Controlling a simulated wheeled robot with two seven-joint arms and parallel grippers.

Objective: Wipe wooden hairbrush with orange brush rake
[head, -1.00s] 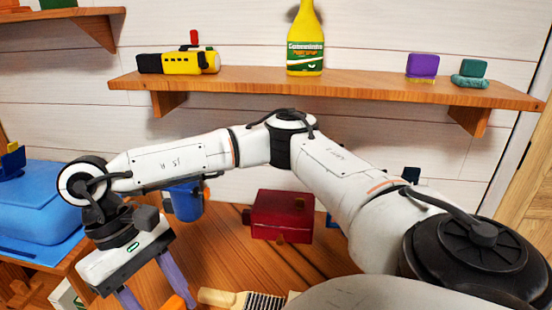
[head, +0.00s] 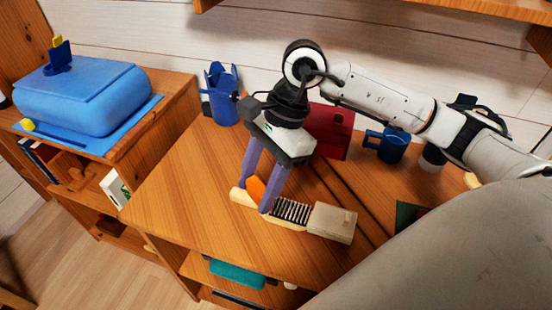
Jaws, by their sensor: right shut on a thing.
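The wooden hairbrush (head: 239,198) lies on the wooden desk, with its pale handle to the left and dark bristles facing up to the right. My right gripper (head: 256,196) points down over the handle side of the hairbrush. Its purple fingers are shut on the orange brush rake (head: 256,187), which shows only in part between them. The rake is right at the hairbrush; I cannot tell whether they touch. My left gripper is not in view.
A beige box (head: 333,222) sits at the bristle end of the hairbrush. Behind are a blue cup (head: 224,108), a red box (head: 331,134) and a blue mug (head: 385,147). The desk's left front (head: 190,215) is clear. A blue case (head: 82,95) stands on the left cabinet.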

